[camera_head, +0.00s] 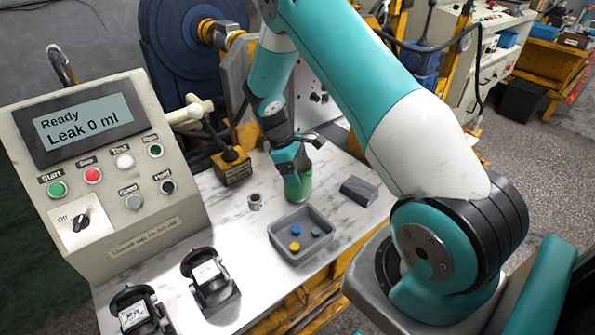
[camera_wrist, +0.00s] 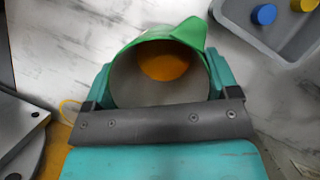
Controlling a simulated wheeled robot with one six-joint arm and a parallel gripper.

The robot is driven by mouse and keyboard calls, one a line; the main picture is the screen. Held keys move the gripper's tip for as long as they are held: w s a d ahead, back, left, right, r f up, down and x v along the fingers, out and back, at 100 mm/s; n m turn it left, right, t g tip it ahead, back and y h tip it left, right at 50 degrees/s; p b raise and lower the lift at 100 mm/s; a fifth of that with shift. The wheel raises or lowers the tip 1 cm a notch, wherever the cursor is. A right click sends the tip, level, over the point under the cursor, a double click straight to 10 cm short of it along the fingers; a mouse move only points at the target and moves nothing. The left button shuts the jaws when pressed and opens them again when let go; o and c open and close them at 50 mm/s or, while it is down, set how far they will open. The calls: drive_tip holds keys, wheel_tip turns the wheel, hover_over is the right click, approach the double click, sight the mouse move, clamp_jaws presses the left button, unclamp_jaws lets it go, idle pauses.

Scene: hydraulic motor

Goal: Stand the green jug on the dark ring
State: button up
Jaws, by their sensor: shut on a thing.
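The green jug (camera_head: 300,188) is under my gripper on the pale marble-look table, upright as far as I can tell. In the wrist view I look down into the open mouth of the jug (camera_wrist: 187,33), with its spout at the upper right and something orange inside. My gripper (camera_head: 289,175) is shut on the jug; in the wrist view the gripper (camera_wrist: 160,78) has one teal finger on each side of it. I cannot tell whether the jug's base touches the table. I cannot make out the dark ring in either view.
A grey tray (camera_head: 276,243) with blue and yellow caps stands in front of the jug. A grey block (camera_head: 359,190) lies to its right, a small metal nut (camera_head: 254,202) to its left. A yellow box (camera_head: 232,168) and control panel (camera_head: 105,165) stand farther left.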

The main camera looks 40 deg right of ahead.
drive_tip(key=shift+f, duration=0.3)
drive_tip(key=shift+f, duration=0.15)
drive_tip(key=o, duration=0.9)
